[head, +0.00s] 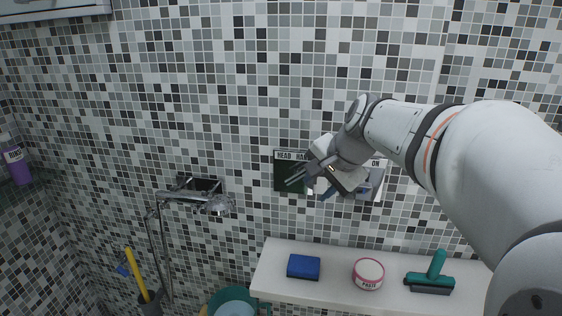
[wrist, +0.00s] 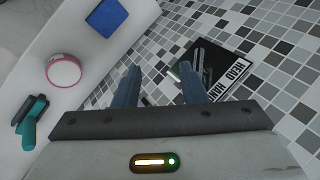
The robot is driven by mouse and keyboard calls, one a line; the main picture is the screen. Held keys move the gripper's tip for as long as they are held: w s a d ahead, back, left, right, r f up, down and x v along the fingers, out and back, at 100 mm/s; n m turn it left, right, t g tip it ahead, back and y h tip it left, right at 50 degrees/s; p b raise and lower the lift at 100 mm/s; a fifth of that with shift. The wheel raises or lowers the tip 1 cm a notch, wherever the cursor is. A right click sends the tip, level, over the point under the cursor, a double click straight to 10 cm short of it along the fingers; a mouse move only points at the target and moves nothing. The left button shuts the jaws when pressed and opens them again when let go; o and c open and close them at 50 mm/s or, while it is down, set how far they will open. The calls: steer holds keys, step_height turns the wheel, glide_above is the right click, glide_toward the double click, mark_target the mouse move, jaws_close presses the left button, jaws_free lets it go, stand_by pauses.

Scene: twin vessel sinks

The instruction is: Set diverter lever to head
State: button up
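The diverter plate (head: 287,176) is a dark square on the tiled wall, with a white strip lettered HEAD and HAN, the rest cut off by my gripper. It also shows in the wrist view (wrist: 222,66), tilted, beside the right finger. A small shiny piece (wrist: 173,73) by that fingertip may be the diverter lever; its setting cannot be told. My gripper (head: 308,188) is in front of the plate's right side. In the wrist view my gripper (wrist: 158,76) has its two fingers apart, with tiles between them; contact with the lever cannot be told.
A second plate (head: 377,180) marked ON is partly behind my gripper. Below, a white shelf (head: 335,291) holds a blue sponge (head: 303,267), a pink-rimmed paste jar (head: 368,273) and a green squeegee (head: 430,279). A chrome shower fitting (head: 195,198) is at left.

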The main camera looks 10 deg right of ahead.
mark_target(300, 173)
steer(key=w+d+r+m+t, duration=0.1)
steer(key=w+d+r+m, duration=0.15)
steer(key=w, duration=0.25)
steer(key=shift+y, duration=0.3)
steer(key=x, duration=0.7)
steer(key=shift+w+a+r, duration=0.3)
steer(key=shift+a+r, duration=0.05)
steer(key=shift+a, duration=0.05)
jaws_close()
steer(key=shift+f, duration=0.1)
